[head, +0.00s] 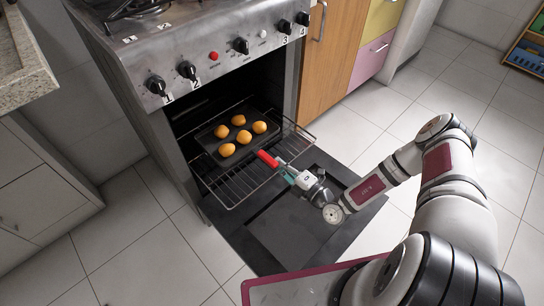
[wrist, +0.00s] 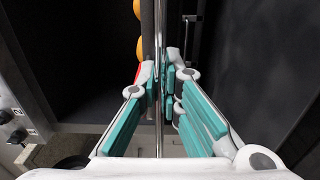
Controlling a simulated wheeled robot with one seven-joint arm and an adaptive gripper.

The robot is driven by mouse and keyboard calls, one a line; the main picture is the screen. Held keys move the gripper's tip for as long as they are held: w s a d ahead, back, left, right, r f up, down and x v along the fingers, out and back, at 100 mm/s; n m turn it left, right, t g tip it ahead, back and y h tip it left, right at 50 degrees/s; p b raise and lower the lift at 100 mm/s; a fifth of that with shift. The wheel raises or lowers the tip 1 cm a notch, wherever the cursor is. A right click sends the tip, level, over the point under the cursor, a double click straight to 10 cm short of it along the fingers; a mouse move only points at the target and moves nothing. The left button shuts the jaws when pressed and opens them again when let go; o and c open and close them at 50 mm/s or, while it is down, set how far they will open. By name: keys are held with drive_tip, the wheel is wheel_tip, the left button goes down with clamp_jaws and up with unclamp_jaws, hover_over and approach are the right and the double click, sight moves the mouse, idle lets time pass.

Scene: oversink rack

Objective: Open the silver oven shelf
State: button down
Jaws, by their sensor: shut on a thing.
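The silver oven shelf (head: 238,187) is a wire rack that sticks partly out of the oven opening, over the lowered black oven door (head: 300,228). A dark tray (head: 207,137) with several round orange-brown pieces of food (head: 242,137) lies on it. My gripper (head: 283,168) reaches in from the right and is shut on the shelf's front rod. In the wrist view the thin metal rod (wrist: 158,35) runs between my teal-padded fingers (wrist: 164,88). A red piece (head: 267,158) shows beside the fingertips; I cannot tell what it belongs to.
The silver stove front (head: 215,62) with black knobs rises above the opening. A wooden cabinet (head: 335,50) stands right of it, and grey drawers (head: 40,180) stand at the left. The tiled floor (head: 130,250) around the lowered door is clear.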

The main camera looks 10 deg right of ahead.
drive_tip(key=shift+s+d, duration=0.25)
drive_tip(key=shift+s, duration=0.05)
drive_tip(key=c, duration=1.8)
unclamp_jaws()
drive_tip(key=shift+o, duration=0.2)
drive_tip(key=v, duration=1.2)
